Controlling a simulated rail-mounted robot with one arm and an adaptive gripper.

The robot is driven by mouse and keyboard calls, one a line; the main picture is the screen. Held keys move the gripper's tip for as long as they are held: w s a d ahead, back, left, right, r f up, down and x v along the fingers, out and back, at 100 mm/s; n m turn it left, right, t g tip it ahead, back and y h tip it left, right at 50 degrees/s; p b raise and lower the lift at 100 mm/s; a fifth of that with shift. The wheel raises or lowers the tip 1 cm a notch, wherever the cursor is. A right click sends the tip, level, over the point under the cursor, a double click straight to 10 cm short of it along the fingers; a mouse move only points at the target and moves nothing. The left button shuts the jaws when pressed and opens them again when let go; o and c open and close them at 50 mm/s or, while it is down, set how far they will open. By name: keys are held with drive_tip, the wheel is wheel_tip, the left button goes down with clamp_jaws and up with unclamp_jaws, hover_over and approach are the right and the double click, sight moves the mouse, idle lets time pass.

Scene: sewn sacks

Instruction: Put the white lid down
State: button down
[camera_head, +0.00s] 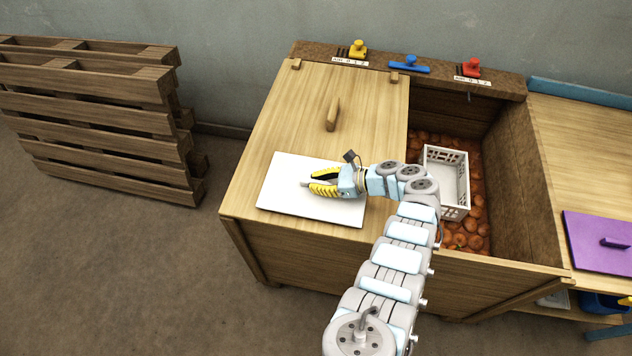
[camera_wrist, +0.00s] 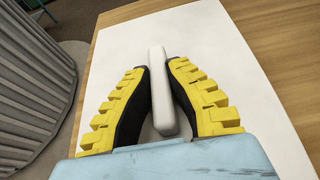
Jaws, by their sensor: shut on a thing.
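The white lid (camera_head: 290,200) is a flat rectangular board at the front of the closed wooden cover on the left half of the bin. It looks to lie flat on the wood or just above it; I cannot tell which. In the wrist view the white lid (camera_wrist: 215,60) shows its raised bar handle (camera_wrist: 160,90) between my fingers. My gripper (camera_head: 312,184) is over the lid, its yellow and black fingers shut on that handle. In the wrist view my gripper (camera_wrist: 157,72) has a finger on each side of the bar.
A wooden cover (camera_head: 290,110) with a handle closes the bin's left half. The open right half holds orange round things and a white crate (camera_head: 432,165). A purple lid (camera_head: 600,240) lies on the right table. Yellow, blue and red knobs line the back ledge. Pallets (camera_head: 90,130) stand left.

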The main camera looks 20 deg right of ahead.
drive_tip(key=shift+f, duration=0.1)
drive_tip(key=c, duration=1.2)
unclamp_jaws()
drive_tip(key=shift+s+d+r, duration=0.15)
drive_tip(key=shift+d+r, duration=0.1)
drive_tip(key=shift+r, duration=0.05)
drive_tip(key=v, duration=1)
drive_tip(key=shift+d, duration=0.1)
drive_tip(key=shift+s+d+r, duration=0.25)
drive_tip(key=shift+s+d, duration=0.1)
drive_tip(key=shift+d, duration=0.05)
